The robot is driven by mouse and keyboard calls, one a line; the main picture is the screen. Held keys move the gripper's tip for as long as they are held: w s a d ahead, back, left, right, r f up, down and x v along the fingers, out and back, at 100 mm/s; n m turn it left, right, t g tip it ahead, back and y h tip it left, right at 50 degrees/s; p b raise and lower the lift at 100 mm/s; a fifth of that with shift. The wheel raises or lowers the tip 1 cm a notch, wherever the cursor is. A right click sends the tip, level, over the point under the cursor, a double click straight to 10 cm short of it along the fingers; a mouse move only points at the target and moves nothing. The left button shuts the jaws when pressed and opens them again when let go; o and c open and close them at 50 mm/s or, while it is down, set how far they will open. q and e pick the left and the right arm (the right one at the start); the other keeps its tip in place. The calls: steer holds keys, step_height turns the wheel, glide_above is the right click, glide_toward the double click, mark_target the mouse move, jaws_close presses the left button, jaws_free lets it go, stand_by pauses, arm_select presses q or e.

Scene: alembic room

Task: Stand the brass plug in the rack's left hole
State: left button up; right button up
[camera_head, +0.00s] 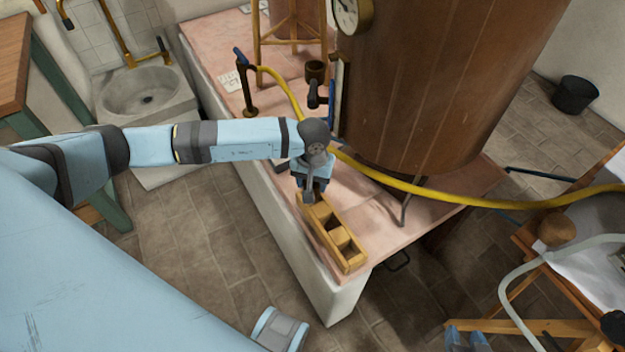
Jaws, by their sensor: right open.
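The rack (357,261) is a long yellowish wooden block with square openings in its top. It lies near the front corner of the pink-topped platform.
A large copper vessel (440,90) stands on the platform (386,232) behind the rack. A yellow hose (430,192) crosses in front of it. The stone sink (148,90) is at left.

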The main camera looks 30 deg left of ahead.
arm_select(q)
steer(key=shift+f+b, duration=1)
steer(key=shift+f, duration=0.05)
arm_select(e)
steer(key=shift+w+f, duration=0.1)
steer(key=shift+f, duration=0.35)
stand_by(0.8)
